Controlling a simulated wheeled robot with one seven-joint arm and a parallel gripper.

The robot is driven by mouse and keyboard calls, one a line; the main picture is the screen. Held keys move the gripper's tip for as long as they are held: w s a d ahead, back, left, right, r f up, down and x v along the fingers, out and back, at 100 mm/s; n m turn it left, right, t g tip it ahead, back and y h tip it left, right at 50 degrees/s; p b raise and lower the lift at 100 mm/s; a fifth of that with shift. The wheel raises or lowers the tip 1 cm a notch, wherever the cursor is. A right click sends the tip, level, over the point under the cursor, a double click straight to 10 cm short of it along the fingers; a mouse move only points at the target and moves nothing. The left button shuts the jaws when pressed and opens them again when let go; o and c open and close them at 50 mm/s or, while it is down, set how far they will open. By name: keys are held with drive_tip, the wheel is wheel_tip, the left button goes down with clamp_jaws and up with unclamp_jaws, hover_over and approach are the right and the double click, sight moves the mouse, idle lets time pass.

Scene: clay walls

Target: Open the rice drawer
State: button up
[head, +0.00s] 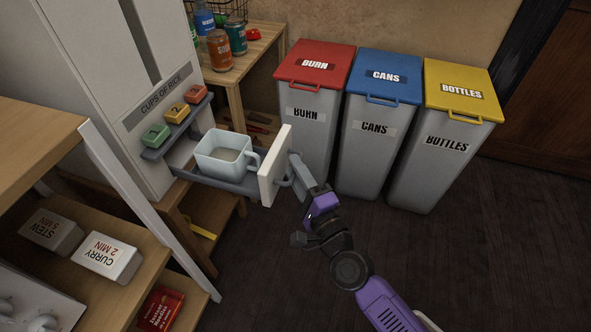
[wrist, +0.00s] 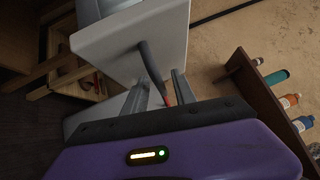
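The rice drawer (head: 277,167) of the white rice dispenser (head: 91,63) is pulled out, with its white front panel standing well clear of the body. A pale measuring cup (head: 223,157) with light contents sits in the drawer tray. My gripper (head: 296,176) is at the outer side of the drawer front, at its grey bar handle. In the wrist view the handle (wrist: 150,60) runs down from the white drawer front (wrist: 125,42) towards my two grey fingers (wrist: 163,92), which stand apart on either side of its lower end. I see no clear contact between fingers and handle.
Red, blue and yellow bins (head: 375,115) stand behind and to the right of the drawer. A wooden shelf (head: 95,245) with boxes is at left front. Numbered buttons (head: 175,116) sit above the drawer. Floor (head: 470,260) at right is clear.

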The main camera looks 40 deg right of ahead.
drive_tip(key=v, duration=0.7)
drive_tip(key=shift+s, duration=0.3)
drive_tip(key=shift+a+n, duration=0.1)
drive_tip(key=shift+n, duration=0.2)
drive_tip(key=s+a+r+n+g+y, duration=0.1)
drive_tip(key=s+a+n+y, duration=0.15)
drive_tip(key=s+n, duration=0.5)
drive_tip(key=s+a+r+n+g+y, duration=0.15)
drive_tip(key=s+a+n, duration=0.25)
drive_tip(key=s+n, duration=0.4)
drive_tip(key=s+a+n+g+y, duration=0.1)
drive_tip(key=s+a+n+g, duration=0.15)
drive_tip(key=s+n, duration=0.55)
wheel_tip(320, 180, up, 29)
drive_tip(key=m+t+p, duration=0.1)
drive_tip(key=p, duration=2.7)
drive_tip(key=shift+a+p, duration=0.4)
drive_tip(key=shift+a, duration=0.05)
